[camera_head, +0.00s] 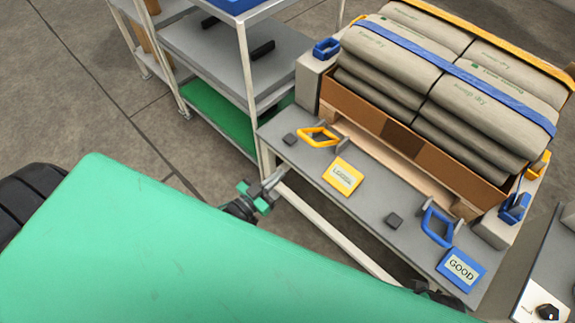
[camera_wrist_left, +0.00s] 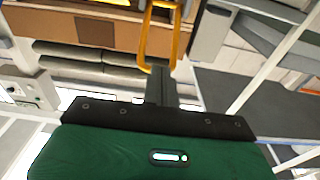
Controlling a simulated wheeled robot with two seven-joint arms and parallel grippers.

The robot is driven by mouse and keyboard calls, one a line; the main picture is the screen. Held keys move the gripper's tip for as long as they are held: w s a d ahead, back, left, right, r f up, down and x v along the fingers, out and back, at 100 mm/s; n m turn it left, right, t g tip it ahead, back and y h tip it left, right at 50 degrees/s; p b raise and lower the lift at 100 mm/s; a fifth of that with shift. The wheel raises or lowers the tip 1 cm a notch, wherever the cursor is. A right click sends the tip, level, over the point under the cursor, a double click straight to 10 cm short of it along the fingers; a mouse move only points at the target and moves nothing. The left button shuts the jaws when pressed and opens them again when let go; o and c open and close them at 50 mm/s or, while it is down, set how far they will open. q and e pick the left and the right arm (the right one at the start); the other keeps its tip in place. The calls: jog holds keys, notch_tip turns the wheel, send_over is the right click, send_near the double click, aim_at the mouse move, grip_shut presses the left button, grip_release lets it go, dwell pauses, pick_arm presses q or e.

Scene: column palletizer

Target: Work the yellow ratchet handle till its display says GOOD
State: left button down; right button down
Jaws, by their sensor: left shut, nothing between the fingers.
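The yellow ratchet handle (camera_head: 318,137) is a loop standing on the grey ledge in front of the bag stack. It also shows in the left wrist view (camera_wrist_left: 158,40), at the top centre. The yellow display (camera_head: 343,177) lies beside it; its small dark text is too blurred to read for certain. My left gripper (camera_head: 273,180) is shut and empty at the ledge's near side, apart from the handle in the head view. In the left wrist view its fingers (camera_wrist_left: 161,88) point toward the handle's lower end; contact cannot be told.
A blue handle (camera_head: 438,227) and a blue display (camera_head: 461,269) reading GOOD are farther right on the ledge. Strapped bags (camera_head: 480,75) stand behind. A grey shelf rack (camera_head: 243,70) stands left of the ledge.

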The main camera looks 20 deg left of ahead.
pick_arm(q)
jog(key=shift+v, duration=1.4)
dwell(0.9)
